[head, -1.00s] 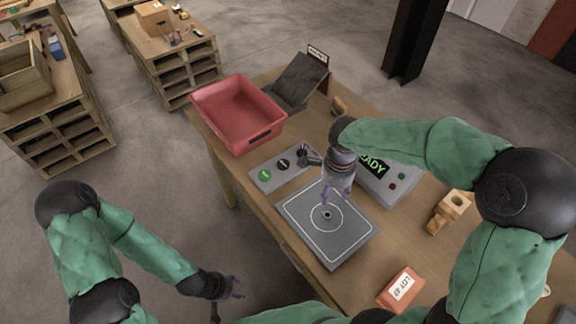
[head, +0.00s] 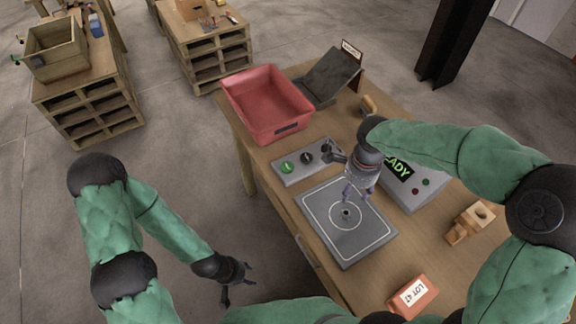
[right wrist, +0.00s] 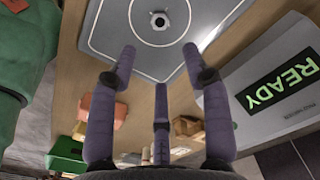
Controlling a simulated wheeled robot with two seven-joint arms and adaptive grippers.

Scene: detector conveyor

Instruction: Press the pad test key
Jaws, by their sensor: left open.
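The grey test pad (head: 372,240) lies on the wooden table, with a white square outline and circle. A small round key (head: 346,213) is at the circle's centre; it also shows at the top of the right wrist view (right wrist: 159,20). My right gripper (head: 357,194) hangs above the pad's far part, fingers downward, close to the key in the picture. In the right wrist view its fingers (right wrist: 160,68) are spread with nothing between them. Whether any finger touches the pad is unclear. My left gripper (head: 240,284) is open and empty, off the table at lower left.
A grey display box (head: 412,190) reading READY stands right of the pad. A button panel (head: 290,175) with green and black buttons lies behind it. A red bin (head: 262,95), wooden block (head: 468,222) and orange LOT 47 block (head: 412,297) are around.

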